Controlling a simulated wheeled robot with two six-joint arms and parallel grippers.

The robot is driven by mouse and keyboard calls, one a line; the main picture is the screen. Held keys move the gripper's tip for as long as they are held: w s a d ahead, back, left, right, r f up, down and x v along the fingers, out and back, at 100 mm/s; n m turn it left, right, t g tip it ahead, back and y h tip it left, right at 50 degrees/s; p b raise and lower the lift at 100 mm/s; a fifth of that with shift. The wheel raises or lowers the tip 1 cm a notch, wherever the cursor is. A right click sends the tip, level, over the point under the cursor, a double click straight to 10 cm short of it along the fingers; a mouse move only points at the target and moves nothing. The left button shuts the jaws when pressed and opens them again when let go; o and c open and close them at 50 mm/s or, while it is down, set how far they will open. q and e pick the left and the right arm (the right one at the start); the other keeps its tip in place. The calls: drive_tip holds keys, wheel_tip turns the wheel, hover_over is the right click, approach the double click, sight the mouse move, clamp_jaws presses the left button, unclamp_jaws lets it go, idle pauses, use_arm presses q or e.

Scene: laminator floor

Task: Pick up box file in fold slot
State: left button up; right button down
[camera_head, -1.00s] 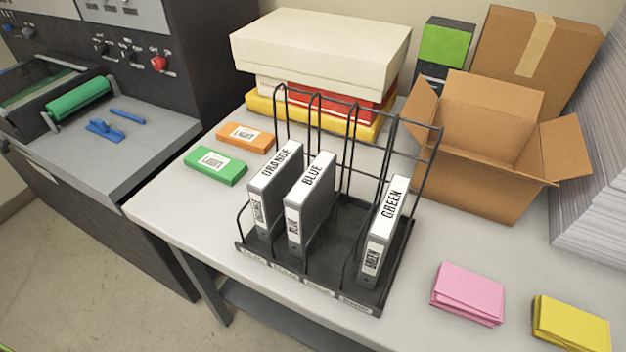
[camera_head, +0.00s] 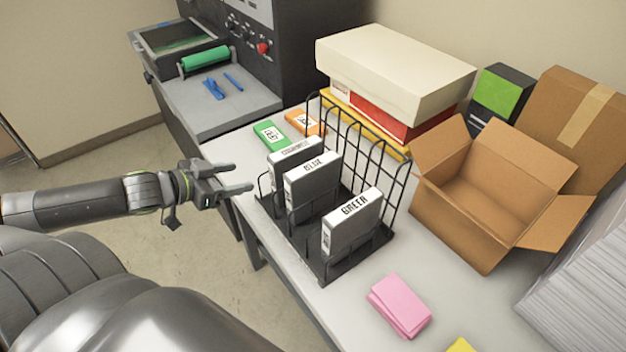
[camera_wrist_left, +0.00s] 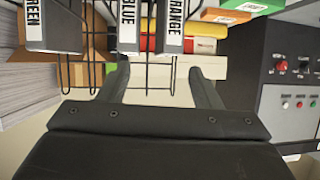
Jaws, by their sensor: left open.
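A black wire file rack (camera_head: 330,268) stands on the grey table and holds three upright box files. The spines read ORANGE (camera_head: 292,150) on the left, BLUE (camera_head: 312,172) in the middle and GREEN (camera_head: 350,222) on the right. An empty gap shows between BLUE and GREEN. My left gripper (camera_head: 240,178) is open and empty, left of the rack and apart from it. In the left wrist view its fingers (camera_wrist_left: 162,85) are spread, with GREEN (camera_wrist_left: 37,25), BLUE (camera_wrist_left: 126,25) and ORANGE (camera_wrist_left: 175,25) along the top. My right gripper is not in view.
Green (camera_head: 272,136) and orange (camera_head: 303,122) labelled packs lie behind the rack. An open cardboard box (camera_head: 480,215) stands to the right, with stacked cartons (camera_head: 395,70) at the back. Pink sheets (camera_head: 400,305) lie in front. A machine (camera_head: 225,105) stands at the left.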

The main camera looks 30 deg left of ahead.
use_arm(q)
drive_tip(key=d+r+h, duration=0.1)
drive_tip(key=d+r, duration=0.1)
drive_tip(key=d, duration=0.1)
drive_tip(key=b, duration=1.2)
approach(296, 172)
drive_tip(key=w, duration=0.1)
drive_tip(key=w+f, duration=0.1)
drive_tip(key=shift+w+d+f+m, duration=0.3)
drive_tip(key=shift+w+d, duration=0.05)
drive_tip(key=shift+b+x, duration=0.85)
drive_tip(key=shift+x, duration=0.2)
drive_tip(key=shift+w+d, duration=0.1)
drive_tip(key=shift+w, duration=0.15)
drive_tip(key=shift+w+d+f, duration=0.2)
drive_tip(key=shift+w+f, duration=0.05)
drive_tip(key=shift+w, duration=0.25)
drive_tip(key=shift+w+d+f, duration=0.15)
drive_tip(key=shift+w, duration=0.1)
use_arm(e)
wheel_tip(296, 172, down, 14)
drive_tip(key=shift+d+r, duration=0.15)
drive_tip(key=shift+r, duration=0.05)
use_arm(q)
drive_tip(key=shift+w+d, duration=0.1)
